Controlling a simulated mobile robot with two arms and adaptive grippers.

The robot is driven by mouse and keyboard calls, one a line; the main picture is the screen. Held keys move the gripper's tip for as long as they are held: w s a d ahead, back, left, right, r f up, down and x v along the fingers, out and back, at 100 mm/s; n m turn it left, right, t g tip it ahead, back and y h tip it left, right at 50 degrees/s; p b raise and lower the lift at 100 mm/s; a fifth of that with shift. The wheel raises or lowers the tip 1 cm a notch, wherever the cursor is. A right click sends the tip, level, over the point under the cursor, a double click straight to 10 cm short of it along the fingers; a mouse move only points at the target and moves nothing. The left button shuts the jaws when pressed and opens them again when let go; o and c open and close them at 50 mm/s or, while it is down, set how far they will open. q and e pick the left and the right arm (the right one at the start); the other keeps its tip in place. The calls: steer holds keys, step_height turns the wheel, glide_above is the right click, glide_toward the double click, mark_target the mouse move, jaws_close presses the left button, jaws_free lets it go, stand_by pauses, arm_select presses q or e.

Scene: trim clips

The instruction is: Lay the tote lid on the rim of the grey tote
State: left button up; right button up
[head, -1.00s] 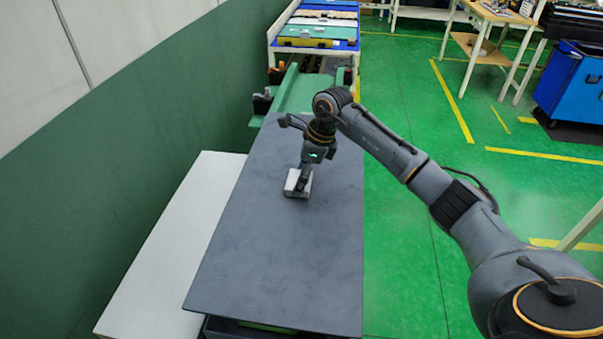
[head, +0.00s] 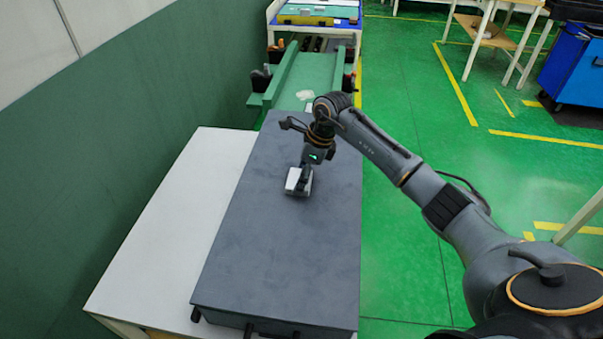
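The tote lid (head: 275,235) is a large, flat dark grey panel that fills the middle of the head view. A small pale block (head: 297,183) sits on its upper face, near the far end. My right gripper (head: 304,178) points down at this block, its fingers appearing shut on it; the tips are partly hidden. A dark front side (head: 270,321) with small dark projections shows below the lid's near edge. I cannot tell whether it belongs to the lid or to the grey tote, which I cannot otherwise make out. My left gripper is not in view.
A white-topped table (head: 165,230) lies along the lid's left side, by the green wall. A green conveyor-like bench (head: 300,80) stands beyond the lid. The green floor (head: 400,260) on the right is open, with a blue cabinet (head: 570,65) farther back.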

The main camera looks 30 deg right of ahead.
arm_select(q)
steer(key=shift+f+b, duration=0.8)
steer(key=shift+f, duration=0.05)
arm_select(e)
steer(key=shift+f, duration=1)
steer(key=o, duration=1.5)
steer(key=shift+c, duration=0.2)
